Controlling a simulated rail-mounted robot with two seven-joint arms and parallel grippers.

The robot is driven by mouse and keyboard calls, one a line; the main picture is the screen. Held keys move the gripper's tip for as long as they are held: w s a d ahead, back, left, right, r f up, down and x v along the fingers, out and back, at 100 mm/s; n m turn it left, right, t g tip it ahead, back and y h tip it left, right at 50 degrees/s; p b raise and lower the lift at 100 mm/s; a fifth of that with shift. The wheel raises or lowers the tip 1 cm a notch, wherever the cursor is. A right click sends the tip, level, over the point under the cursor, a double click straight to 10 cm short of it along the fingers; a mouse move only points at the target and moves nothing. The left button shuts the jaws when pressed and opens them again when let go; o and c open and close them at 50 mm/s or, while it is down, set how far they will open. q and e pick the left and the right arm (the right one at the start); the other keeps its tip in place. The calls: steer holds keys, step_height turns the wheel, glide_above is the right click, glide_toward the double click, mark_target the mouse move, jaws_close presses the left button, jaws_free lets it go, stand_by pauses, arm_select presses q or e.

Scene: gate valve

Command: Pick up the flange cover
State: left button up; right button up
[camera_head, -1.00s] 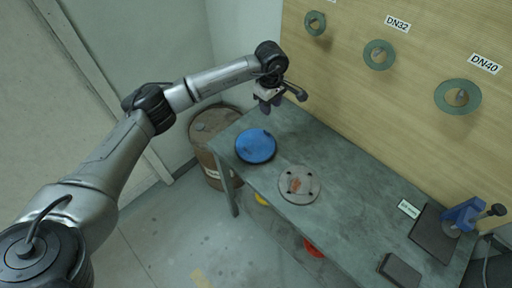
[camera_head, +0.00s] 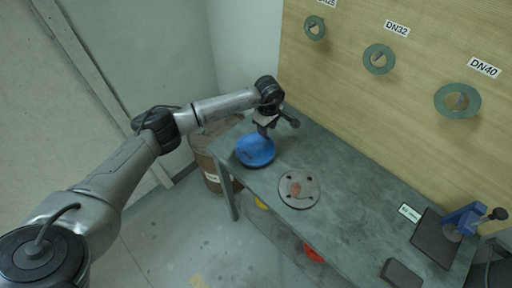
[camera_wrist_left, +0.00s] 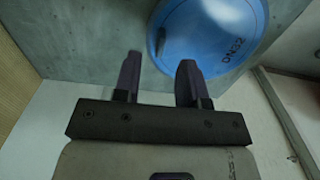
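The blue round cover (camera_head: 254,152) lies flat on the bench at its far left end. In the left wrist view the blue cover (camera_wrist_left: 215,40) carries the mark DN32 and a small dark upright part near its left edge. My left gripper (camera_head: 264,130) is just above the cover's far edge in the head view. In the left wrist view its two fingers (camera_wrist_left: 159,68) are apart with nothing between them, and the cover shows beyond the right finger. Whether the fingers touch the cover is unclear. My right gripper is not in view.
A grey flange disc (camera_head: 299,189) with holes lies right of the cover on the bench (camera_head: 345,215). A blue clamp-like device (camera_head: 464,218) and a dark block (camera_head: 401,272) are at the right end. Green gasket rings hang on the wooden board (camera_head: 430,50). A barrel (camera_head: 205,165) stands left.

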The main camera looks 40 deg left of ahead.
mark_target(255, 147)
arm_select(q)
step_height(255, 147, down, 4)
steer(key=shift+d+r, duration=0.1)
steer(key=shift+r, duration=0.05)
jaws_close()
stand_by(0.3)
